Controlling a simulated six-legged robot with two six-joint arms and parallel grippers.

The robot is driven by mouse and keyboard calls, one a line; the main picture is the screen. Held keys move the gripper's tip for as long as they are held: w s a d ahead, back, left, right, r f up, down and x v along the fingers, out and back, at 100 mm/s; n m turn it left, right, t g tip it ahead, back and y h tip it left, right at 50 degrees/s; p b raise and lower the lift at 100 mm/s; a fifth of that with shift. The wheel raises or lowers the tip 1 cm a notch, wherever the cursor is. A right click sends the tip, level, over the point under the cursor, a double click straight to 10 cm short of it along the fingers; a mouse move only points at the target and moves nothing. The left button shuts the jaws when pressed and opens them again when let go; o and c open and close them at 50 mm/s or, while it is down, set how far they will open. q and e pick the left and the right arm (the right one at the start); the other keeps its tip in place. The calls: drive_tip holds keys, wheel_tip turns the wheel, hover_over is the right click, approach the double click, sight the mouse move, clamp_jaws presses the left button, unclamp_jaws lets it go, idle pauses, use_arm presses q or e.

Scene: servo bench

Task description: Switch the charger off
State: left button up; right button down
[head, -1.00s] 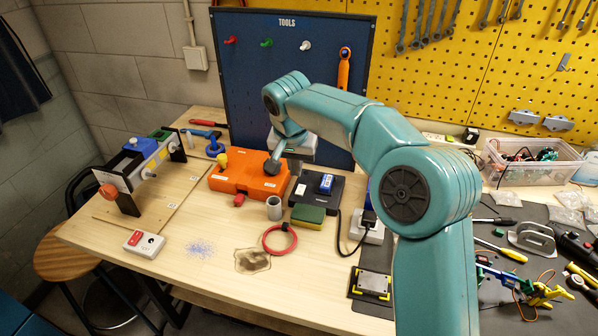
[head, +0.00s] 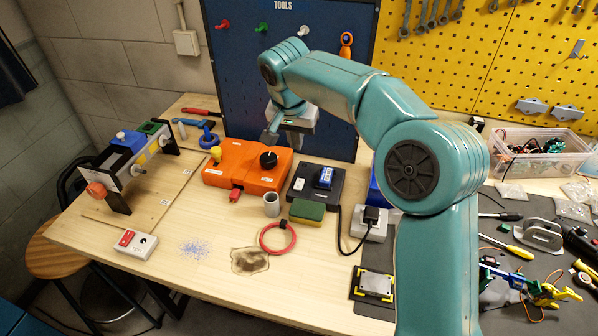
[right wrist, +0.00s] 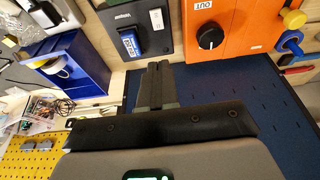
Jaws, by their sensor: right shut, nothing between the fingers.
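The charger (head: 316,186) is a flat dark box on the bench with a blue battery (head: 326,178) on top; it also shows in the right wrist view (right wrist: 146,48). A black cable runs from it to a black plug (head: 372,214) in a white socket block (head: 367,228). Left of it is an orange box (head: 232,172) with a black round knob (head: 268,160), which shows in the right wrist view (right wrist: 210,38) near an OUT label. My right gripper (head: 271,138) is shut and empty, above and behind the knob, apart from it. My left gripper is out of view.
A grey cup (head: 271,205), a yellow-green sponge (head: 307,211) and a red ring (head: 278,238) stand or lie in front of the charger. The blue tool board (head: 225,75) rises close behind my right gripper.

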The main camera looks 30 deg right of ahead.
sight(300, 180)
drive_tip(key=x, duration=0.4)
drive_tip(key=p+x, duration=0.1)
drive_tip(key=x, duration=0.7)
drive_tip(key=shift+s+a+f, duration=0.3)
drive_tip(key=shift+s+f, duration=0.05)
drive_tip(key=shift+f, duration=0.1)
drive_tip(key=shift+f+p, duration=0.3)
drive_tip(key=shift+f, duration=0.15)
